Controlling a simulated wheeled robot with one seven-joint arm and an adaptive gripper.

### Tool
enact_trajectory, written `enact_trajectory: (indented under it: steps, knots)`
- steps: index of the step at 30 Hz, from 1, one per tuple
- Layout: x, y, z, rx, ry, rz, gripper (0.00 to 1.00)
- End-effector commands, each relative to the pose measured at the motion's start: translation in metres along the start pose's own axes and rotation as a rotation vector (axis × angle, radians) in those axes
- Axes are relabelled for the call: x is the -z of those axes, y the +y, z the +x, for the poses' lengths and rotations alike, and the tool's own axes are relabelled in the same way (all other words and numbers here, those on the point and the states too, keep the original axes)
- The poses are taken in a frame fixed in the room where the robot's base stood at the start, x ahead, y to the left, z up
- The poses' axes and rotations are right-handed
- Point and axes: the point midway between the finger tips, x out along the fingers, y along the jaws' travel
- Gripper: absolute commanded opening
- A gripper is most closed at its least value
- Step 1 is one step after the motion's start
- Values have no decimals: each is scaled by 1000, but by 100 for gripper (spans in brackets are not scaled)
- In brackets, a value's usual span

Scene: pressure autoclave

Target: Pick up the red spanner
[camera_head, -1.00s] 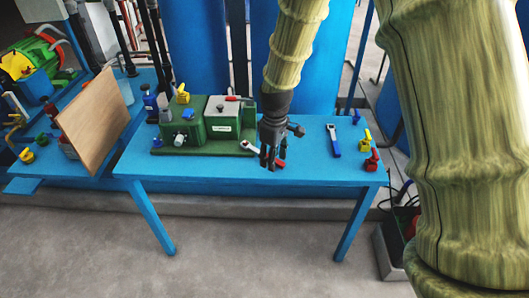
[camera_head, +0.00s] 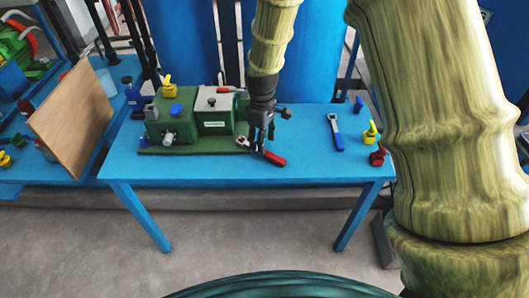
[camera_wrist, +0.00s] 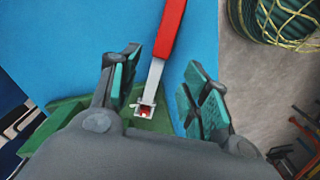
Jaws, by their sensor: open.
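The red spanner (camera_head: 272,158) lies on the blue table, in front of the green machine, its metal head partly over the machine's green base. In the wrist view the red-handled spanner (camera_wrist: 168,35) has its grey shank and head between my fingers. My gripper (camera_head: 262,146) is above the spanner's head end, pointing down. In the wrist view my gripper (camera_wrist: 160,88) is open, with one green-padded finger on each side of the shank. Neither finger visibly touches it.
The green machine (camera_head: 180,125) stands left of my gripper. A blue spanner (camera_head: 335,132) lies to the right on the blue table (camera_head: 200,172). Yellow (camera_head: 370,132) and red (camera_head: 378,156) valves sit at the right edge. A wooden board (camera_head: 72,122) leans at left.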

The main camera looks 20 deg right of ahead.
Motion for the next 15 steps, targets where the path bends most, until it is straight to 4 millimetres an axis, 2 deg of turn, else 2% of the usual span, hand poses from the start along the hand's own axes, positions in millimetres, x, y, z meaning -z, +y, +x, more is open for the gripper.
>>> enact_trajectory:
  steps: [8,15]
  knots:
    - [-2,1,14,0,0,-1,46]
    - [-8,2,42,1,-1,-1,46]
